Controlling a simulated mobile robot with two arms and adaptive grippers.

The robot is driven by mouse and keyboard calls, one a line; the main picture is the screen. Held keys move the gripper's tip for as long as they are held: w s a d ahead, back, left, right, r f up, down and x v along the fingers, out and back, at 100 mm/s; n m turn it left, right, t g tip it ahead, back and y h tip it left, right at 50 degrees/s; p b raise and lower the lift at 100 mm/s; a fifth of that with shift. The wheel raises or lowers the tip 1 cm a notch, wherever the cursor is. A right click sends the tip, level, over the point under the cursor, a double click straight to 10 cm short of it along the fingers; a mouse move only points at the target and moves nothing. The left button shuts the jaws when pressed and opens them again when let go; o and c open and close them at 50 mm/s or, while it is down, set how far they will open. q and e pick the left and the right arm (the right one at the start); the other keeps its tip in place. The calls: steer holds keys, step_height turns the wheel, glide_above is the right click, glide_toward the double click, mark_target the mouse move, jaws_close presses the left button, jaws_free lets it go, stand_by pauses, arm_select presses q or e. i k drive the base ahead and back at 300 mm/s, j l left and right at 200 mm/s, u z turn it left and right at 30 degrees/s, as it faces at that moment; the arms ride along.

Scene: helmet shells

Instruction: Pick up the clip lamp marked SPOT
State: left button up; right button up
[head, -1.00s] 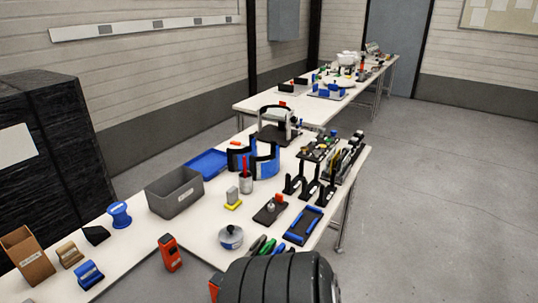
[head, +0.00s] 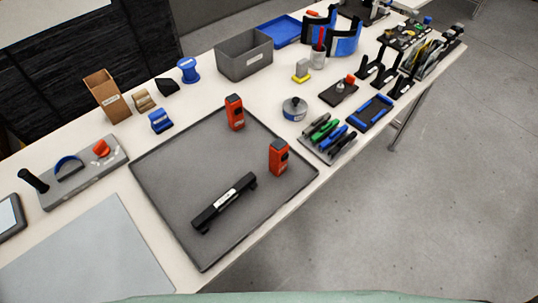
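Two small upright orange-red devices with black parts and pale labels stand on a dark grey tray (head: 160,183). One orange-red device (head: 234,112) is near the tray's back edge, and the other orange-red device (head: 278,156) is near its right side. I cannot read their labels, so I cannot tell whether either is the clip lamp marked SPOT. A black bar-shaped object (head: 224,202) with a white label lies across the front of the tray. Neither of my grippers is in view.
Behind the tray stand a grey bin (head: 244,57), a cardboard box (head: 105,96) and a blue spool (head: 188,70). A pen-like tool rack (head: 328,139) sits at the right edge. A grey fixture board (head: 84,173) is at left. A pale mat (head: 90,255) lies clear.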

mark_target(279, 147)
steer(key=k+l+z, duration=0.15)
steer(key=l, duration=0.55)
steer(key=l+z, duration=0.15)
steer(key=l, duration=0.5)
